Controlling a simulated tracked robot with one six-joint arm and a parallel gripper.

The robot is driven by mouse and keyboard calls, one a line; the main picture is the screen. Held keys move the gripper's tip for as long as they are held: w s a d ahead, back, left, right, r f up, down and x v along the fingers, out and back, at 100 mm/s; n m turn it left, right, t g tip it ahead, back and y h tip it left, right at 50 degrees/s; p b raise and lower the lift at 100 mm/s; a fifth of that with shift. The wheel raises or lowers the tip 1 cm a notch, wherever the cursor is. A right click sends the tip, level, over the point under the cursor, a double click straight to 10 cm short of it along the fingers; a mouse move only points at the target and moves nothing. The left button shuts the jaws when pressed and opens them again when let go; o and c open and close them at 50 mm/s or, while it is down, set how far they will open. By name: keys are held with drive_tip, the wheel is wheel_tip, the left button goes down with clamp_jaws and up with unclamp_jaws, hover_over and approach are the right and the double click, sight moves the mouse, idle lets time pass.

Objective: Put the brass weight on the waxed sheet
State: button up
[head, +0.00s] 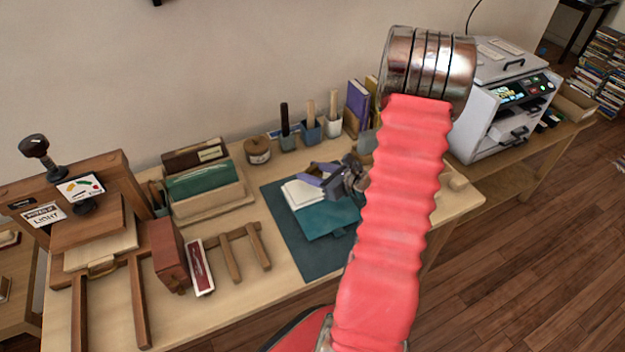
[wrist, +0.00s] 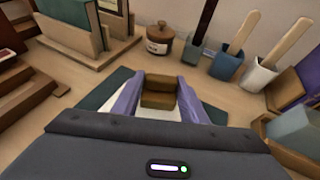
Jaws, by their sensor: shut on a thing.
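My gripper (head: 322,175) is over the work mat, its purple fingers pointing left in the head view. In the wrist view the fingers (wrist: 163,88) are shut on a brown-gold block, the brass weight (wrist: 158,99). In the head view I cannot make out the weight at the fingers. A white sheet (head: 296,195), which looks like the waxed sheet, lies on a teal book or folder (head: 332,224), partly hidden by my gripper. White also shows below the fingers in the wrist view. I cannot tell whether the weight touches it.
A dark teal mat (head: 290,238) lies under the book. Behind stand a brown lidded jar (head: 257,150), pots with brushes or sticks (head: 311,129) and upright books (head: 357,101). A wooden press (head: 90,225), a rack (head: 208,185) and a red-brown box (head: 170,255) are left. A printer (head: 505,95) stands right.

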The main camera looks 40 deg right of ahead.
drive_tip(key=shift+f, duration=1.7)
drive_tip(key=o, duration=1.4)
drive_tip(key=shift+s, duration=0.1)
drive_tip(key=v, duration=1.2)
